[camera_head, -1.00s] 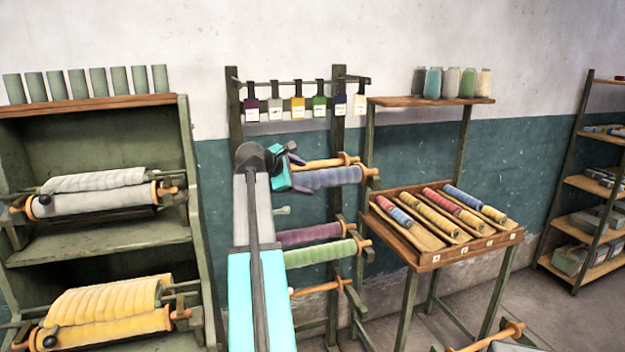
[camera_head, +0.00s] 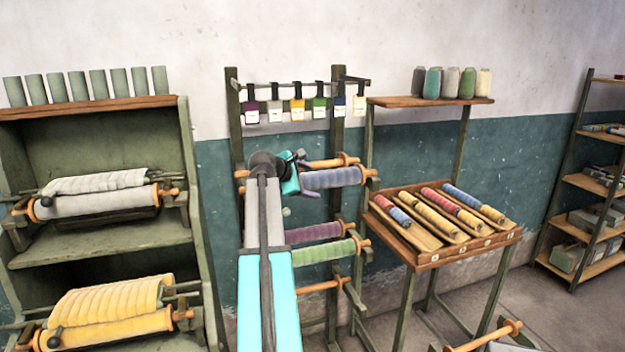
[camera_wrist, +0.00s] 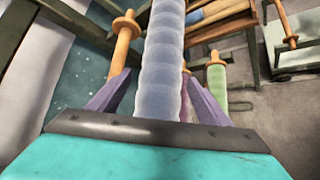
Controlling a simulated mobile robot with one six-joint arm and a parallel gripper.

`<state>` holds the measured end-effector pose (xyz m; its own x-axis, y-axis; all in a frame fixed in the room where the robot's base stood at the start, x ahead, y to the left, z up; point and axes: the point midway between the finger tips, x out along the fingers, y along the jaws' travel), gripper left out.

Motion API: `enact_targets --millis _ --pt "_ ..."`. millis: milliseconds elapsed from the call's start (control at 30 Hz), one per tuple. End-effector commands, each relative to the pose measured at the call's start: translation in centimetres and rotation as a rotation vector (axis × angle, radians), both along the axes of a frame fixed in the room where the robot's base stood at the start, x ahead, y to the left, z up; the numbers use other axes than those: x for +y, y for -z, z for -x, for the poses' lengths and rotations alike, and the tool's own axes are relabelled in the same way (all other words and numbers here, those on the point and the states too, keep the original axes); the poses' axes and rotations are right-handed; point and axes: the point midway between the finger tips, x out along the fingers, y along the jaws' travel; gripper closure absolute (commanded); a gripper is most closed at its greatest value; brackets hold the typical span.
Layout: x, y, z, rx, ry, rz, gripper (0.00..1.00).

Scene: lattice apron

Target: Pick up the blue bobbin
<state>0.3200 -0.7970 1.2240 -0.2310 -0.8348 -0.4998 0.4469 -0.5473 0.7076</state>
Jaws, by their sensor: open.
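The blue bobbin (camera_head: 334,178) is a pale grey-blue wound roll lying across the upper part of the rack, with an orange end piece at its right. In the wrist view the blue bobbin (camera_wrist: 165,60) runs away from the camera, with its near part between my fingers. My gripper (camera_head: 302,172) is at the bobbin's left end in the head view and hides that end. In the wrist view the purple-grey fingers of my gripper (camera_wrist: 157,90) stand apart, one on each side of the bobbin. Whether either finger touches it I cannot tell.
An orange dowel (camera_head: 325,163) lies close behind the bobbin. Purple (camera_head: 314,232) and green (camera_head: 322,251) bobbins hang below on the rack. Colour tags (camera_head: 297,106) hang above. A slanted tray table (camera_head: 470,252) with small bobbins stands to the right.

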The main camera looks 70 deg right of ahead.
Motion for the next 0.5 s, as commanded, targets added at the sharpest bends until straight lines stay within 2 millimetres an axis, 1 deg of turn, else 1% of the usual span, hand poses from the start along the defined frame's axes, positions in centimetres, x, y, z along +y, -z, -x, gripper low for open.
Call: enact_targets --millis 33,167,500 --pt "-0.48 0.18 0.15 0.001 0.002 -0.002 0.29" --pt "-0.98 0.56 0.29 0.0 0.0 -0.001 0.29" --pt "-1.02 0.68 0.31 0.0 0.0 0.0 0.29"
